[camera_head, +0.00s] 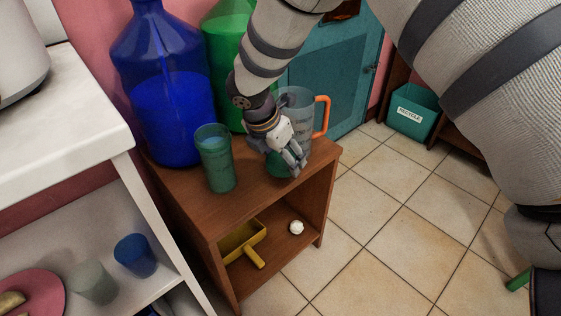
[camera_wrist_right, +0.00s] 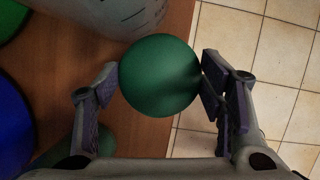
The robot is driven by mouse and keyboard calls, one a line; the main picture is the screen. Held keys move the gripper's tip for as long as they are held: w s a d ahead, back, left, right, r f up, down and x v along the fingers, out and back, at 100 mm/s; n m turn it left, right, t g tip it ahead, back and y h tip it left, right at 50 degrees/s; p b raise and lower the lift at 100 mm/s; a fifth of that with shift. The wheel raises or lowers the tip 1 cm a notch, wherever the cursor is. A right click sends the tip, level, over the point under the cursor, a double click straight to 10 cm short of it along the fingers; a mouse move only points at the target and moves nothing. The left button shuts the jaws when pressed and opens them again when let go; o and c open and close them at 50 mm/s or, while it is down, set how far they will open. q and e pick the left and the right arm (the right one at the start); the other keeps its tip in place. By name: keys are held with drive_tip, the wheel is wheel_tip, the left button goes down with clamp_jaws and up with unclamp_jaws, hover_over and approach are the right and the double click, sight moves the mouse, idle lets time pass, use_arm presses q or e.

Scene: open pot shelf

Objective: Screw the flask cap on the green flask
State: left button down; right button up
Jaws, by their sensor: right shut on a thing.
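A green cup-shaped vessel, which looks like the green flask (camera_head: 217,165), stands upright on the wooden shelf top in the head view; its top looks open. My right gripper (camera_head: 291,163) points down at the right part of the shelf top. Its fingers (camera_wrist_right: 155,92) are closed on a smooth round green piece (camera_wrist_right: 160,75), which looks like the flask cap. In the head view the cap (camera_head: 277,166) is partly hidden by the fingers. I cannot tell whether it touches the wood. The cap and flask are apart. My left gripper does not show.
A blue jug (camera_head: 168,115) and a green jug (camera_head: 222,45) stand behind the flask. A grey pitcher with an orange handle (camera_head: 321,116) is close behind the right gripper. A white table (camera_head: 60,120) borders the left. A yellow dustpan-like thing (camera_head: 243,240) lies in the shelf's lower compartment.

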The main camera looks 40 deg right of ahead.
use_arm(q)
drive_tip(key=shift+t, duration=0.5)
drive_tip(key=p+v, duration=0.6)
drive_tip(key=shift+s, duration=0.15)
use_arm(e)
drive_tip(key=s+a+r, duration=0.1)
drive_tip(key=s+r, duration=0.8)
drive_tip(key=s, duration=0.4)
drive_tip(key=shift+a, duration=0.35)
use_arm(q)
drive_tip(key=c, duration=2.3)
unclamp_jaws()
